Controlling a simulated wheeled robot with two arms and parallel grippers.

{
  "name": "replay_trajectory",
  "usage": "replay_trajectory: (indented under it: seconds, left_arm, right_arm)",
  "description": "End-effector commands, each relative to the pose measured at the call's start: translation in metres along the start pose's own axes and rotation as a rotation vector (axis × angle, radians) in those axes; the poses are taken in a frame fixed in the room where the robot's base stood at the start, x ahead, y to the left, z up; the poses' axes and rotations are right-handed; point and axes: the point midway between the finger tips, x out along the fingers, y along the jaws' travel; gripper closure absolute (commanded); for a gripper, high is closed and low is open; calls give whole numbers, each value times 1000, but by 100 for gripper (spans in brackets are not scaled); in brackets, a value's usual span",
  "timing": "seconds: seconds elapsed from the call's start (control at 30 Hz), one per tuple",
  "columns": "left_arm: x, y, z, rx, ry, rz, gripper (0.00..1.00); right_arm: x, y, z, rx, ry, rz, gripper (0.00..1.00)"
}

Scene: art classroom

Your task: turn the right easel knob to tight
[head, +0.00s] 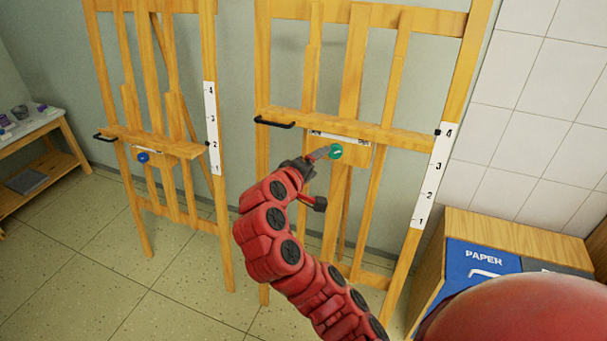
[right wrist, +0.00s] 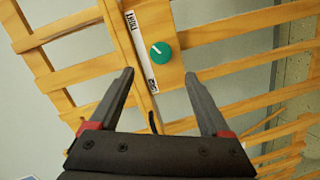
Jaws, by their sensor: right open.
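The right easel (head: 352,75) is a wooden frame with a ledge and a green knob (head: 335,151) below it. In the right wrist view the green knob (right wrist: 161,55) shows a white pointer line and sits beside a white label strip (right wrist: 143,50) with writing at both ends. My right gripper (head: 318,155) is just left of the knob in the head view. In the right wrist view it (right wrist: 160,82) is open, with the knob beyond and between its fingertips, and nothing is held. Whether a fingertip touches the knob I cannot tell. My left gripper is not in view.
A left easel (head: 150,75) with a blue knob (head: 143,158) stands beside it. A small wooden table (head: 52,160) with jars is at the far left. A wooden cabinet with a blue PAPER bin (head: 470,270) stands at the lower right. Open tiled floor lies at the lower left.

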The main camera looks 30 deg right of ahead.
Motion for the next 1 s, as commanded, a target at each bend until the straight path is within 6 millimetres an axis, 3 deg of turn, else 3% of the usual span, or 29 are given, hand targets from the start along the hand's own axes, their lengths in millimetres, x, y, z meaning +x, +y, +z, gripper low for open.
replay_trajectory:
  seconds: [0.03,0.1,0.43,1.0]
  left_arm:
    - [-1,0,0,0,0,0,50]
    - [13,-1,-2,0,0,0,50]
    - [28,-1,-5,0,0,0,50]
    - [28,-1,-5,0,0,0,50]
  right_arm:
    - [-15,-1,-3,0,11,0,19]
    - [-26,3,-4,-1,7,-6,19]
    - [-65,1,-2,0,5,-3,19]
    - [-70,0,0,0,1,-1,19]
